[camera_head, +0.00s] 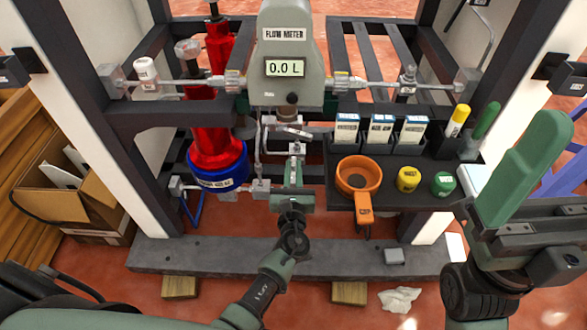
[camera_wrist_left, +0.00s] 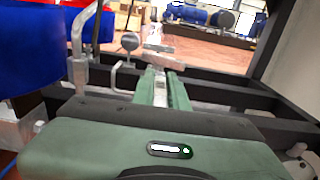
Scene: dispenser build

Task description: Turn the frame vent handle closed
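A grey metal lever (camera_head: 291,132), which looks like the frame vent handle, sits on the small pipework below the flow meter. In the left wrist view a flat grey lever (camera_wrist_left: 174,61) lies just beyond my fingertips. My left gripper (camera_head: 296,160) reaches up from the bottom middle, its tips just below the lever. Its green fingers (camera_wrist_left: 163,80) run close together, and the frames do not show a clear gap or contact with the lever. My right gripper (camera_head: 535,150) is at the right edge, seen from the side, so its opening is hidden.
The flow meter (camera_head: 292,60) hangs above, reading 0.0 L. A red pump with a blue collar (camera_head: 218,172) stands left of my left gripper. An orange ring holder (camera_head: 359,174) and a black shelf (camera_head: 405,190) with yellow and green caps are to the right.

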